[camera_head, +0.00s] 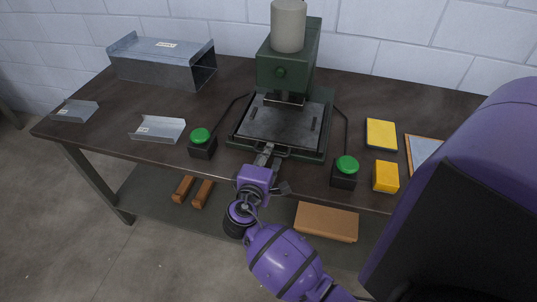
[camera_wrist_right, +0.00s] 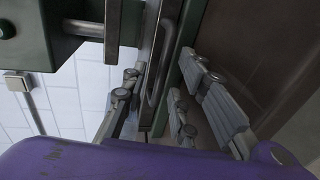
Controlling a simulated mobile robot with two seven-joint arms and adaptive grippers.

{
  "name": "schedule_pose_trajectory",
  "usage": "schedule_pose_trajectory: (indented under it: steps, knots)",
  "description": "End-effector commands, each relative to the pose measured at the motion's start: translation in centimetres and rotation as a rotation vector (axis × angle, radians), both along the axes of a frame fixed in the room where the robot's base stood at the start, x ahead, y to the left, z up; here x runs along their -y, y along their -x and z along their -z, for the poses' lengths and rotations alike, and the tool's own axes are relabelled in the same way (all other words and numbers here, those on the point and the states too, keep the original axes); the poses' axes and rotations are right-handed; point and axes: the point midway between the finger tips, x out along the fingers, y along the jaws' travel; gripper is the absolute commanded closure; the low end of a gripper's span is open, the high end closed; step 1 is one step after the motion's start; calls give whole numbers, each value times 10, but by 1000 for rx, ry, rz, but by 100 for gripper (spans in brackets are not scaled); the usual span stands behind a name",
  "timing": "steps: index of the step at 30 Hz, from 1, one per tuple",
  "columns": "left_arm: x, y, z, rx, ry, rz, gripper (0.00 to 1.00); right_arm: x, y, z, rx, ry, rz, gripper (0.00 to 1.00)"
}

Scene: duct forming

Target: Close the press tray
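The green press (camera_head: 285,62) stands at the back middle of the workbench. Its dark grey press tray (camera_head: 282,122) lies flat on the green base under the press head. How far the tray is pulled out is hard to tell. My right gripper (camera_head: 267,152) is at the tray's front edge. In the right wrist view, the tray's metal handle (camera_wrist_right: 166,72) runs between the two spread fingers of the right gripper (camera_wrist_right: 160,95). The fingers look apart, with a gap to the handle on the right. My left gripper is not in view.
Two green-topped button boxes (camera_head: 202,145) (camera_head: 345,172) flank the tray's front. Sheet-metal pieces (camera_head: 158,129) and a long duct (camera_head: 160,63) lie on the left. A yellow pad (camera_head: 381,134) and a yellow block (camera_head: 385,177) are on the right.

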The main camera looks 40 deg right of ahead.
Motion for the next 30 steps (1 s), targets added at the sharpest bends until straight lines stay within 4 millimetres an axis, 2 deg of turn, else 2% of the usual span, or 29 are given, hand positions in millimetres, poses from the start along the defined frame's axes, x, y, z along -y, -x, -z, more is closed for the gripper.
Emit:
schedule_pose_trajectory:
  steps: [9, 15, 21, 30]
  knots:
    - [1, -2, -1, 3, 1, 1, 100, -48, 41, -12, -2, -5, 1, 73]
    - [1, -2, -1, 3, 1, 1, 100, -72, 62, -20, -1, -1, 1, 73]
    - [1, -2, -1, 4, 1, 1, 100, -82, 71, -24, 0, 0, 2, 73]
    - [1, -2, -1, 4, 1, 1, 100, -83, 71, -24, 0, 1, 1, 73]
